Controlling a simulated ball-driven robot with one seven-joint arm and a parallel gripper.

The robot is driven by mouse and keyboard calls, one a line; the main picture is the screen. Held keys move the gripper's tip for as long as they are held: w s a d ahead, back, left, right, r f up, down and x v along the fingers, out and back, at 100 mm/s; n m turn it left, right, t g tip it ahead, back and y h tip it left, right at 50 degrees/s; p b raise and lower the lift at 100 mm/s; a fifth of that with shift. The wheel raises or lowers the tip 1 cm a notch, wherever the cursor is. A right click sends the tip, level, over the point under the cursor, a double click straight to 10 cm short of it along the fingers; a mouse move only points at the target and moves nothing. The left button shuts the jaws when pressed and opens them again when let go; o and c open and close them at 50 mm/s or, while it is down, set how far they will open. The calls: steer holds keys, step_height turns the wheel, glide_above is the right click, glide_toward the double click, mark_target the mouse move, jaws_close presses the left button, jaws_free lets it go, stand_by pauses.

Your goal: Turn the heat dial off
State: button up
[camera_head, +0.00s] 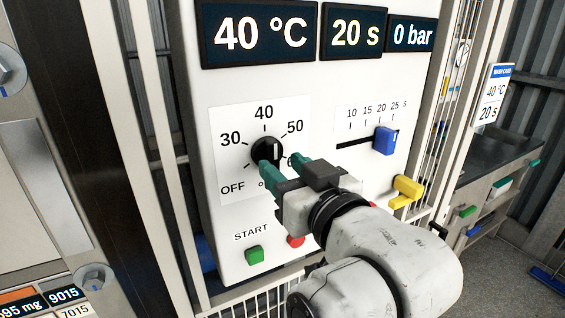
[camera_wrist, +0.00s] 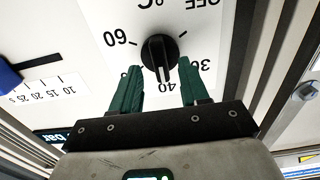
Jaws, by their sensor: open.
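The heat dial (camera_head: 264,150) is a round black knob with a white mark, on a white plate with OFF, 30, 40, 50 and 60 around it. Its mark points to 40. The dial also shows in the wrist view (camera_wrist: 159,51), where the plate is upside down. My gripper (camera_head: 282,161) is open, with its two green fingers reaching toward the panel and overlapping the dial's lower right in the head view. In the wrist view the fingertips (camera_wrist: 160,68) are on either side of the knob's near edge. I cannot tell whether they touch it.
Displays above read 40 °C (camera_head: 262,35), 20 s (camera_head: 353,34) and 0 bar (camera_head: 412,35). A blue slider (camera_head: 384,141) is at the right, with a yellow lever (camera_head: 405,190) below. A green START button (camera_head: 254,255) and a red button (camera_head: 296,241) sit below the dial.

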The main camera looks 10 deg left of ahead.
steer(key=shift+w+a, duration=0.4)
steer(key=shift+w, duration=0.2)
steer(key=shift+c, duration=0.3)
jaws_close()
